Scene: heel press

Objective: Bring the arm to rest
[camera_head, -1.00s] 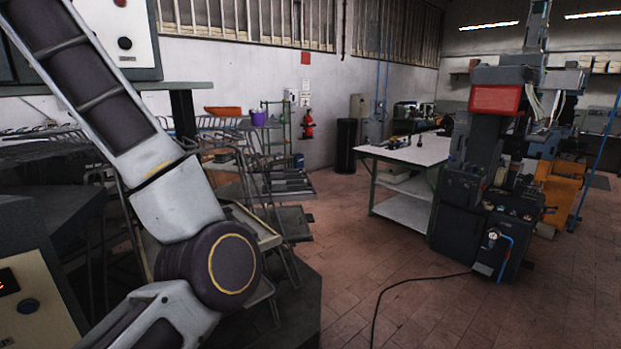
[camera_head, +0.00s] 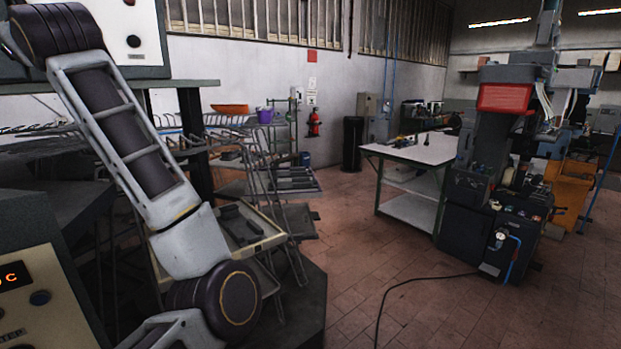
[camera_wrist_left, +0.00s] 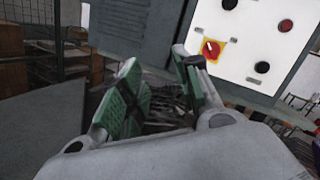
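My left arm comes in at the left of the head view, bent at a dark round joint low in the picture. Its hand lies outside that view. In the left wrist view my left gripper (camera_wrist_left: 160,90) shows its two green-padded fingers apart, with nothing between them. A machine's white control panel (camera_wrist_left: 250,40) with a red knob on a yellow plate is beyond the fingers, to their right. My right arm and gripper are in neither view.
Machine housings with panels (camera_head: 118,30) stand close at the left. A rack with a tray (camera_head: 268,240) is just behind my arm. A white-topped table (camera_head: 420,150) and a dark machine (camera_head: 485,235) stand further right. Open tiled floor lies between, crossed by a black cable (camera_head: 385,300).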

